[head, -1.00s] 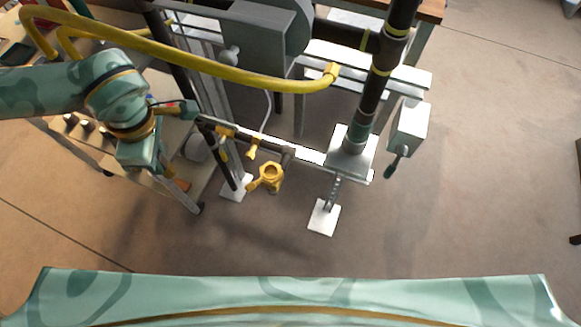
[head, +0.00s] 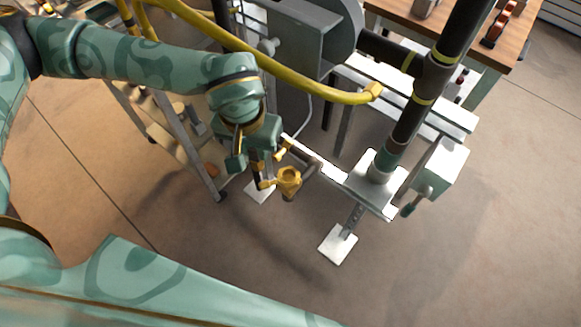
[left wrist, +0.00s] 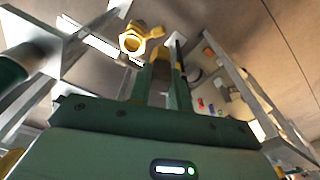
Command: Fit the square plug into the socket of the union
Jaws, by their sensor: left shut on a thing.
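The brass union (head: 289,180) is on the pipework near the middle of the head view, with a hexagonal ring-shaped opening and a short side stub. It also shows near the top of the left wrist view (left wrist: 132,40). My left gripper (head: 257,174) points down just left of the union. In the left wrist view its two green fingers (left wrist: 161,72) are shut on a brass-coloured piece, seemingly the square plug (left wrist: 160,58). Its tip is close to the union, slightly right of it there; whether they touch is unclear. The plug is mostly hidden by the gripper in the head view.
A yellow hose (head: 300,89) arches behind my left arm. A black vertical pipe (head: 415,112) stands on a white bracket (head: 370,190) right of the union. A grey box (head: 292,38) is behind. Open floor lies in front.

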